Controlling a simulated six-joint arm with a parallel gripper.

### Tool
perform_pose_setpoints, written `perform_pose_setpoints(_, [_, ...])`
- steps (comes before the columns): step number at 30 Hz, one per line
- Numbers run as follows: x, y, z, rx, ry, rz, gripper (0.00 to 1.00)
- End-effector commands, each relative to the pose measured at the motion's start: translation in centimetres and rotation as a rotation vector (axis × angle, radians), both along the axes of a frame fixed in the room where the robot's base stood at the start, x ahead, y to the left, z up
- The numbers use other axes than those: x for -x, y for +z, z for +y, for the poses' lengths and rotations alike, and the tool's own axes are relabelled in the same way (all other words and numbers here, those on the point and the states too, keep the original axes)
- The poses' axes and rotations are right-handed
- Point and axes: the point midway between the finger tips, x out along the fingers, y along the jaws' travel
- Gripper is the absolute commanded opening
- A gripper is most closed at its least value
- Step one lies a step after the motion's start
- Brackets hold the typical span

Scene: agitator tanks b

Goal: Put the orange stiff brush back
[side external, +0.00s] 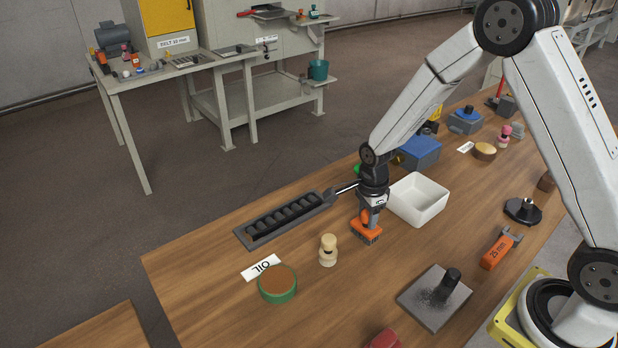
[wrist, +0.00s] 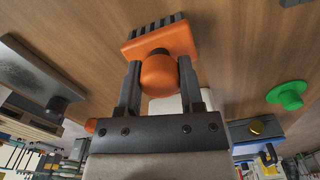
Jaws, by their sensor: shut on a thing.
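My gripper (side external: 369,208) is shut on the orange stiff brush (side external: 367,233), just left of a white open bin in the side view. In the wrist view, my gripper's fingers (wrist: 160,82) clasp the brush's rounded orange knob from both sides. The brush's orange block (wrist: 160,38) and dark bristles show beyond the knob, pointing away from my gripper. The brush is over the wooden table, and I cannot tell whether its bristles touch it.
The white bin (side external: 418,200) and a blue box (side external: 419,152) stand close by. A grey slotted tray (side external: 252,241), a wooden peg figure (side external: 328,251), a green-rimmed round pad (side external: 277,296) and a grey plate with black knob (side external: 425,310) lie around. Table front-left is mostly clear.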

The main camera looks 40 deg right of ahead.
Motion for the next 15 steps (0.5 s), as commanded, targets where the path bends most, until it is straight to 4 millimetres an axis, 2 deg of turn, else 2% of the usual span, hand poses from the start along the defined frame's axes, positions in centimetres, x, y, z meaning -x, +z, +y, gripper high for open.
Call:
perform_pose_setpoints(13, [-0.02,-0.37,-0.01,0.000,0.000,0.000,0.00])
perform_pose_setpoints(14, [-0.01,-0.41,0.00,0.000,0.000,0.000,0.51])
perform_pose_setpoints(15, [-0.02,-0.38,-0.01,0.000,0.000,0.000,0.64])
